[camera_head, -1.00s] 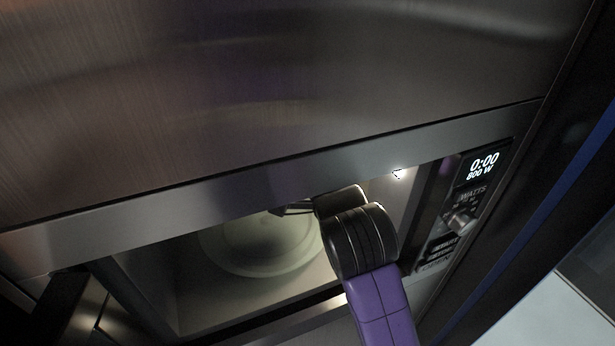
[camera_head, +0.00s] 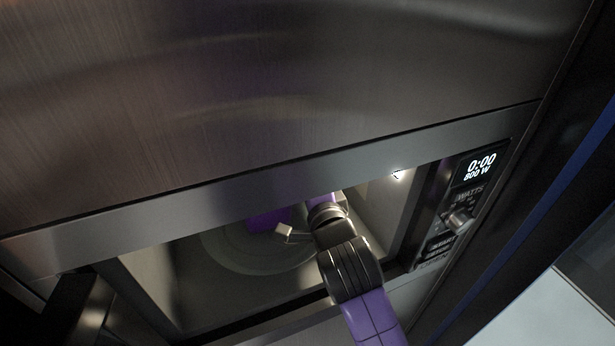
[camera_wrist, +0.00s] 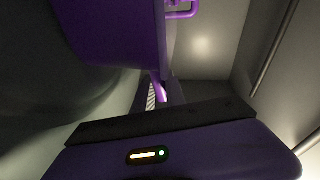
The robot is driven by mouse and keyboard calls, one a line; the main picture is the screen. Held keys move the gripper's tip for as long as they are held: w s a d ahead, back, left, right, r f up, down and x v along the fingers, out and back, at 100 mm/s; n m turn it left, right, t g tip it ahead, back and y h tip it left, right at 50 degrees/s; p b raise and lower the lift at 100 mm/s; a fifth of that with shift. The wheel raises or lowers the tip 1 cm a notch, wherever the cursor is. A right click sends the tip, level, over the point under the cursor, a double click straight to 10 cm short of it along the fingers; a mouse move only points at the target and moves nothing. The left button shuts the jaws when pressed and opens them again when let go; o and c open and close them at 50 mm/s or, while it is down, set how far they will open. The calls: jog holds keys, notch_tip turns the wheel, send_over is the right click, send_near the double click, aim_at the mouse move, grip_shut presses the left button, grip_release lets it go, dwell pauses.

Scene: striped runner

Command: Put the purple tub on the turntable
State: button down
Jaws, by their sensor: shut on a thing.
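The purple tub (camera_wrist: 115,40) fills the upper left of the wrist view, close to the camera, with a purple loop handle (camera_wrist: 182,9) at the top. My gripper (camera_wrist: 160,92) is shut on the tub; its fingertips are mostly hidden behind the tub. The turntable (camera_head: 232,258) is a pale round plate on the floor of the open microwave in the head view. My arm reaches inside over it. A purple shape (camera_head: 268,219) shows above the plate; I cannot tell whether it is tub or hand. I cannot tell whether the tub touches the plate.
The microwave's upper frame (camera_head: 240,190) hides the upper part of the cavity. The control panel (camera_head: 464,210), reading 0:00 and 800 W, stands right of the opening. A cavity wall (camera_wrist: 262,50) is at the right in the wrist view. The left of the cavity looks empty.

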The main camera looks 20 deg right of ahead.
jog(key=shift+f, duration=0.1)
jog(key=c, duration=1.4)
grip_release()
jog(key=shift+o, duration=0.2)
jog(key=shift+r, duration=0.2)
jog(key=b+v, duration=0.2)
jog(key=v, duration=1)
jog(key=shift+f, duration=0.1)
